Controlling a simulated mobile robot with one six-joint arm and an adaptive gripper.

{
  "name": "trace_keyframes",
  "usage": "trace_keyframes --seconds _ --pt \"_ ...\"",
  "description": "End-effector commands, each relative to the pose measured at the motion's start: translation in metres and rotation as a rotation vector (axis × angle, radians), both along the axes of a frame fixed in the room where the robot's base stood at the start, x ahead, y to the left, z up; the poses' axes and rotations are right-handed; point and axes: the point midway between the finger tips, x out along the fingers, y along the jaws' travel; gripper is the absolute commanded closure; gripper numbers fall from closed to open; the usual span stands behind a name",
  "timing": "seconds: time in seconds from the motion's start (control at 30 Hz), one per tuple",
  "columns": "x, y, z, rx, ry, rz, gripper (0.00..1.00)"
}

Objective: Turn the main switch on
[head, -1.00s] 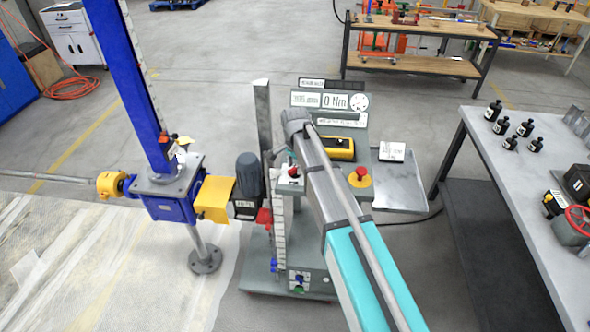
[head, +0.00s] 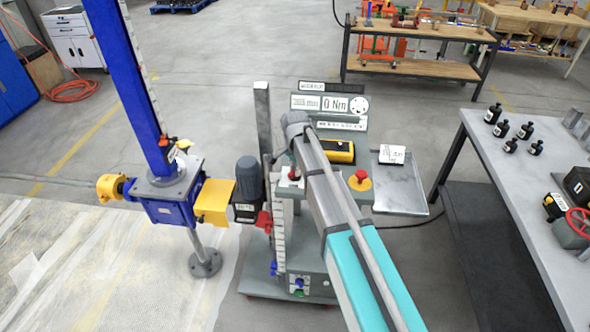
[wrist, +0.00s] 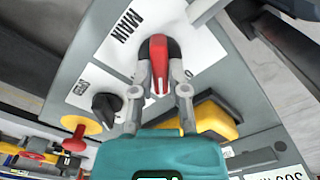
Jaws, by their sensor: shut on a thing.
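The main switch (wrist: 158,58) is a red handle on a dark round base, on a white plate marked MAIN in the wrist view. My gripper (wrist: 160,82) has one finger on each side of the red handle and is shut on it. In the head view a bit of red on a white plate (head: 291,184) shows on the grey test stand, just left of my arm. My arm hides most of the gripper and the switch there.
A black selector knob (wrist: 105,106) and a red emergency stop (head: 360,177) on yellow are close by. A yellow hand-held device (head: 339,151) lies behind my arm. A blue screw jack (head: 165,205) stands left; a table with black bottles (head: 503,130) stands right.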

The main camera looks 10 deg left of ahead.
Motion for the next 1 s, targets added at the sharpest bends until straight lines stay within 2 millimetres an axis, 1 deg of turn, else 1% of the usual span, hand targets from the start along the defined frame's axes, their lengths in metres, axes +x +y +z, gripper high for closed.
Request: trace_keyframes --seconds 0.17,0.37,1.0 --pt "-0.0001 0.0001 -0.0001 0.0 0.0 0.031 1.0" --pt "-0.0001 0.0001 -0.0001 0.0 0.0 0.117 1.0" --pt "-0.0001 0.0001 -0.0001 0.0 0.0 0.614 1.0"
